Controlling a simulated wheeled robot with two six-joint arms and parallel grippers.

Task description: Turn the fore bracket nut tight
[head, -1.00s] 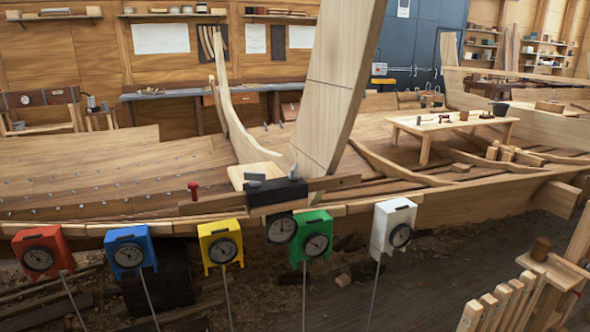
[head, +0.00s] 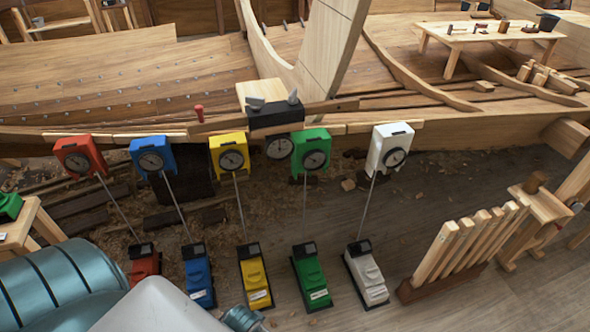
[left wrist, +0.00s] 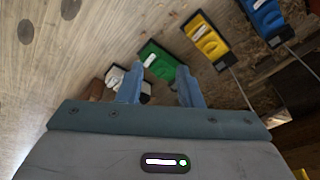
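A black bracket (head: 275,116) with grey metal pieces on top sits on the hull's edge, and a black round dial (head: 279,146) is just below it. A red-topped pin (head: 199,113) stands on the edge to its left. I cannot tell which part is the fore bracket nut. My left gripper (left wrist: 157,69) is open, its two blue fingers apart with nothing visibly held between them. It shows only in the left wrist view, where the green base (left wrist: 158,62) lies beyond the fingertips. My right gripper is not in view.
Red (head: 80,157), blue (head: 152,157), yellow (head: 229,152), green (head: 312,151) and white (head: 389,149) dial boxes stand on thin rods before the hull. Their bases rest on the floor. A wooden rack (head: 470,245) stands at right, a low table (head: 30,222) at left.

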